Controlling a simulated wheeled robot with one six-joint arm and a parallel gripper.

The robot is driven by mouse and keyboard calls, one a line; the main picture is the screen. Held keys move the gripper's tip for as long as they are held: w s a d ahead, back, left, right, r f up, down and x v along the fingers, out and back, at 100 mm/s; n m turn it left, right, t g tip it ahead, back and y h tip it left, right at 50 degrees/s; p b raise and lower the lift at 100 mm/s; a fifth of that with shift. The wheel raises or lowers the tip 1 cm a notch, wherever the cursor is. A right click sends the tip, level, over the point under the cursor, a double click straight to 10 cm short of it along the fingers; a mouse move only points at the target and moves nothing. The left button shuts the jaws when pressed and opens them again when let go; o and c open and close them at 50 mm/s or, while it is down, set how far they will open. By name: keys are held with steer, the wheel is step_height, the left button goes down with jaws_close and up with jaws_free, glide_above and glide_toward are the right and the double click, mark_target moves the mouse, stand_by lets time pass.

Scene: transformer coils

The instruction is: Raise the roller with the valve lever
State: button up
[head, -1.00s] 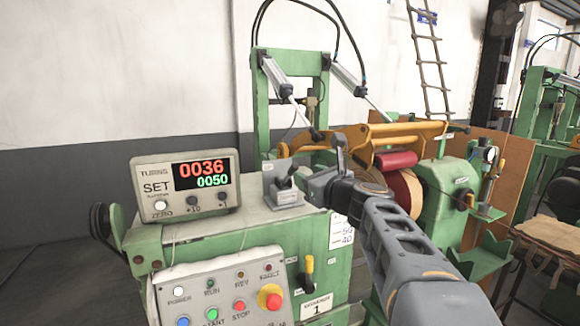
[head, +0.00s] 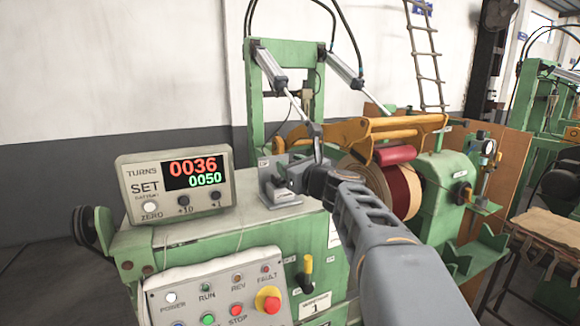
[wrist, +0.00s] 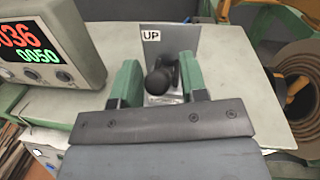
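The valve lever has a round black knob (wrist: 158,82) and stands on a grey valve block (head: 278,199) on top of the green machine. In the wrist view my gripper (wrist: 160,80) is open, with one green finger on each side of the knob and a gap visible on both sides. In the head view my gripper (head: 297,174) is at the valve block and partly hides the lever. The red roller (head: 395,155) hangs from orange arms (head: 385,132) at the wound coil (head: 403,190); I cannot tell if it touches.
A plate behind the lever carries an "UP" label (wrist: 151,36). A turns counter (head: 178,187) reading 0036 and 0050 stands left of the valve. A control panel (head: 222,295) with a red stop button (head: 268,300) is below. Pneumatic cylinders (head: 270,68) rise behind.

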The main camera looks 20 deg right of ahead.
jaws_close()
stand_by(0.3)
